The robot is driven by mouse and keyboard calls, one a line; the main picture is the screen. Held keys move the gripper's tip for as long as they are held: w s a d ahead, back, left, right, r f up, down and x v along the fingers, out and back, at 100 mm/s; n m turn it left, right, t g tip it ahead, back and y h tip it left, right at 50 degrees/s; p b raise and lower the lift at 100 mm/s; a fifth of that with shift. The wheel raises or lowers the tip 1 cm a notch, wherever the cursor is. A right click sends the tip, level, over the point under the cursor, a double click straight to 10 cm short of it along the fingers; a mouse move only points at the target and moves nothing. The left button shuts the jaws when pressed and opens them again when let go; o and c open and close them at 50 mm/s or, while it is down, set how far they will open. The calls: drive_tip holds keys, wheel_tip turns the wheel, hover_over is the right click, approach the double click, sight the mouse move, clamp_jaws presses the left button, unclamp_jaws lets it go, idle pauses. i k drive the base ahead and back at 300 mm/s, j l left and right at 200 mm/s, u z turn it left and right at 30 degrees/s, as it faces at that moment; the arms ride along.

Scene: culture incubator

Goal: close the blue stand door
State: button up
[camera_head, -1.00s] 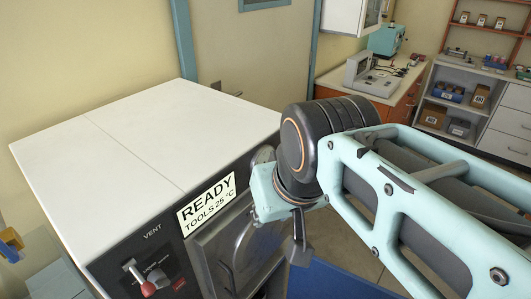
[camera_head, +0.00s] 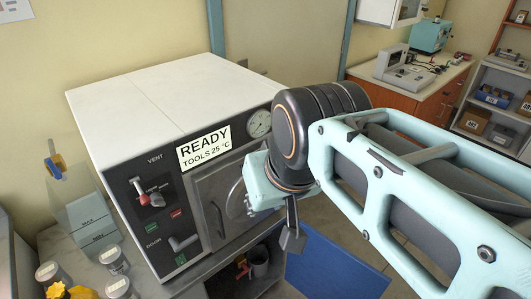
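The blue stand door (camera_head: 335,265) stands open below and to the right of the incubator, swung out from the grey stand. The stand's open inside (camera_head: 225,285) shows to its left, with a few dark items in it. My gripper (camera_head: 292,238) is at the end of my pale teal arm, in front of the incubator's right side. In the picture one dark finger part overlaps the blue door's upper left. Whether it touches the door cannot be told. Most of the gripper is hidden behind my wrist, so its opening does not show.
The incubator (camera_head: 150,90) has a white top, a READY sign (camera_head: 204,147) and a shut grey front door (camera_head: 212,200). Jars (camera_head: 115,260) and a clear container (camera_head: 90,220) stand at left. An orange bench (camera_head: 405,98) is behind at right. Floor shows right of the blue door.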

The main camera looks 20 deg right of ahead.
sight(325, 269)
drive_tip(key=k+l+u, duration=0.15)
drive_tip(key=u, duration=0.25)
drive_tip(key=k+u, duration=0.45)
drive_tip(key=k+l+u, duration=0.15)
drive_tip(key=u, duration=0.35)
drive_tip(key=k+u, duration=0.25)
drive_tip(key=u, duration=0.25)
drive_tip(key=k+l+u, duration=0.1)
drive_tip(key=k+u, duration=0.15)
drive_tip(key=u, duration=0.25)
drive_tip(key=k+u, duration=0.25)
drive_tip(key=u, duration=0.2)
drive_tip(key=k+l+u, duration=0.1)
drive_tip(key=k+u, duration=0.45)
drive_tip(key=u, duration=0.2)
drive_tip(key=k+l+z, duration=0.2)
drive_tip(key=k+l, duration=0.35)
drive_tip(key=k+l+z, duration=0.3)
drive_tip(key=l+z, duration=0.25)
drive_tip(key=l, duration=0.2)
drive_tip(key=k+l+z, duration=0.15)
drive_tip(key=l+z, duration=0.45)
drive_tip(key=l, duration=0.25)
